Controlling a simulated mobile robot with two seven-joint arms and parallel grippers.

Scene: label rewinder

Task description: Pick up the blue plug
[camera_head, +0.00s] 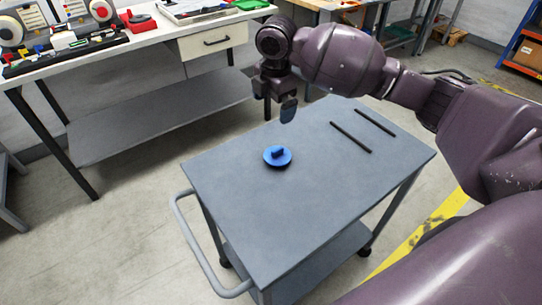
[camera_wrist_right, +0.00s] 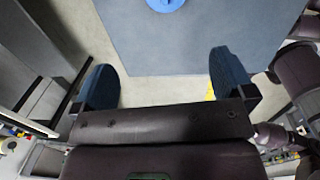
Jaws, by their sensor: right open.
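The blue plug (camera_head: 277,156) is a round blue disc with a raised grip on top. It lies on the grey cart top (camera_head: 250,205), left of its middle. In the right wrist view the plug (camera_wrist_right: 165,4) is cut by the top edge. My right gripper (camera_head: 278,108) is above the far edge of the cart, beyond and higher than the plug, apart from it. In the right wrist view its two dark fingers (camera_wrist_right: 165,85) stand wide apart with nothing between them. My left gripper is not in view.
Two thin dark rods (camera_head: 351,137) lie on the right of the cart top. A push handle (camera_head: 205,250) sticks out at the cart's left. A workbench (camera_head: 135,50) with machines and parts stands behind. The cart top around the plug is clear.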

